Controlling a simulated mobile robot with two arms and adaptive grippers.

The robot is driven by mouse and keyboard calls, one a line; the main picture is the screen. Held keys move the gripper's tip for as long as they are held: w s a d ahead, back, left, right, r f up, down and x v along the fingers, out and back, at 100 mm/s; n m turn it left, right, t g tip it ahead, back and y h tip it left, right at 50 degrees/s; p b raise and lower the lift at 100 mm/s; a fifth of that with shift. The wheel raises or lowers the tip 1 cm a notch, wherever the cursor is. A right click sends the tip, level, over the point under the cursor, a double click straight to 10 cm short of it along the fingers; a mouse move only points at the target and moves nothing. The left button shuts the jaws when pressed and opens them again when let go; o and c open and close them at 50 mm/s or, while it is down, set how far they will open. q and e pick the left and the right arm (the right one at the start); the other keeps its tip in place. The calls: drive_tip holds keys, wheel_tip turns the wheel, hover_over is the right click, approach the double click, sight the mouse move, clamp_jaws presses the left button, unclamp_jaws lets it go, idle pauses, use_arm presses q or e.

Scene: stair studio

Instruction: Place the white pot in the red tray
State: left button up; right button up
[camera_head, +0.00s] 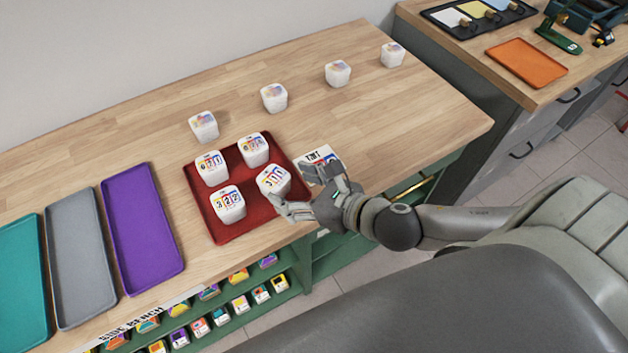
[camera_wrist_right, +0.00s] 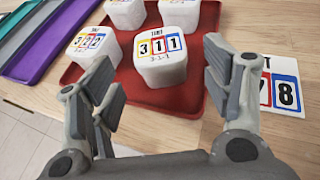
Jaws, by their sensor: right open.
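The red tray (camera_head: 243,234) lies on the wooden bench and holds several white pots with lettered lids. The nearest, marked 311 (camera_head: 273,180), sits by its right edge; pot 322 (camera_head: 228,204) is to its left, with others (camera_head: 211,168) (camera_head: 253,150) behind. My right gripper (camera_head: 297,187) is open and empty at the tray's right edge beside pot 311. In the right wrist view pot 311 (camera_wrist_right: 160,68) appears between the spread fingers, ahead of them, on the tray (camera_wrist_right: 140,118). My left gripper is out of view.
More white pots stand apart in a row behind the tray (camera_head: 203,126) (camera_head: 274,97) (camera_head: 338,72) (camera_head: 392,54). A numbered card (camera_head: 318,156) lies right of the tray. Purple (camera_head: 143,225), grey (camera_head: 80,255) and teal (camera_head: 20,285) trays lie left.

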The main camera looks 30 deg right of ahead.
drive_tip(key=shift+v, duration=2.8)
